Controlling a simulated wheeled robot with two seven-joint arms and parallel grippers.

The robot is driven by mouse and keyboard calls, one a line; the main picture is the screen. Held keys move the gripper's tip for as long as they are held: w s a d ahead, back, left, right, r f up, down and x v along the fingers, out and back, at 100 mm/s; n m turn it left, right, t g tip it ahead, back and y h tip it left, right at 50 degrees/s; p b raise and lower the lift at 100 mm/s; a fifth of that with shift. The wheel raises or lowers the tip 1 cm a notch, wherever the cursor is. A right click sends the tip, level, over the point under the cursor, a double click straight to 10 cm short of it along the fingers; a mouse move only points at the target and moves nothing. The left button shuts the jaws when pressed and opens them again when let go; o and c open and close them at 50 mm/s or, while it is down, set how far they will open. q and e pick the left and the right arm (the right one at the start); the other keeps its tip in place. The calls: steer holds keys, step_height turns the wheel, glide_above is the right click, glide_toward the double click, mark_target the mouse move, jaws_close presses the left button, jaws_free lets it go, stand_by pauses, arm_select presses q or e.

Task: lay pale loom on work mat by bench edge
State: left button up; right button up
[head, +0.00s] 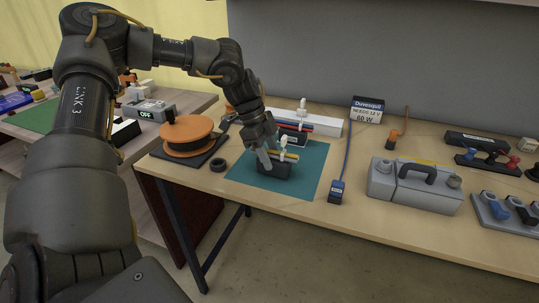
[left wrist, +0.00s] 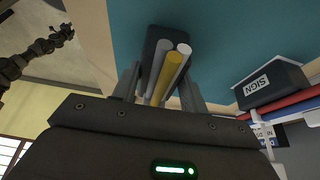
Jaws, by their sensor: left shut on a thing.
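The pale loom (head: 290,156) has grey, yellow and white leads running into a dark connector block. In the left wrist view the pale loom (left wrist: 170,72) lies between the fingers of my left gripper (left wrist: 160,92). In the head view my left gripper (head: 276,157) points down, shut on it over the teal work mat (head: 311,180). The mat also fills the background in the left wrist view (left wrist: 220,30). I cannot tell whether the block touches the mat. The right gripper is out of view.
Behind the mat are a black SIGN block (left wrist: 268,86) and a white box (head: 328,126) with red and blue leads.

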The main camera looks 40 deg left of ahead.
arm_select(q)
steer(key=shift+f, duration=0.3)
steer(key=shift+r, duration=0.1)
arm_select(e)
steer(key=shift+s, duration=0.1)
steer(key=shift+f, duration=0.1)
arm_select(q)
steer(key=o, duration=1.3)
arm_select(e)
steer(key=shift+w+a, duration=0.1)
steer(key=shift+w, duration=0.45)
